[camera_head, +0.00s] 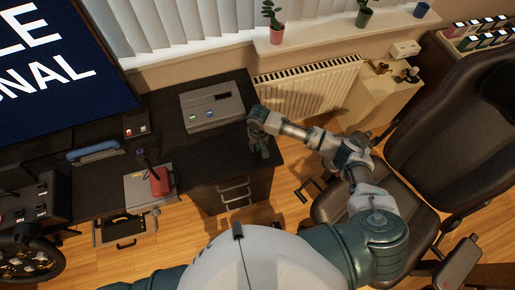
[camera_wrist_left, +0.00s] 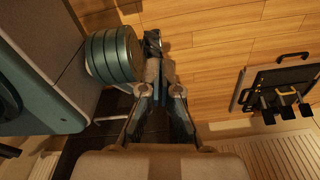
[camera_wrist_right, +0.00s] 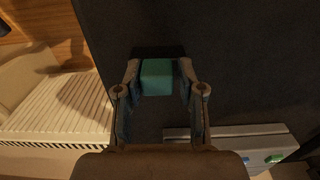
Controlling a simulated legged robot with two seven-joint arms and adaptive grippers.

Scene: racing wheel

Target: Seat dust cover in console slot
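A small teal block, which looks like the dust cover (camera_wrist_right: 157,77), sits between the fingertips of my right gripper (camera_wrist_right: 158,72). The fingers touch its sides, and no gap shows. In the head view my right gripper (camera_head: 262,142) is at the right end of the dark desk, and the block cannot be made out there. My left gripper (camera_wrist_left: 161,82) looks shut and empty, low over the floor.
A steering wheel (camera_head: 28,258) is at the lower left. A radiator (camera_head: 308,88) and an office chair (camera_head: 450,130) stand right of the desk.

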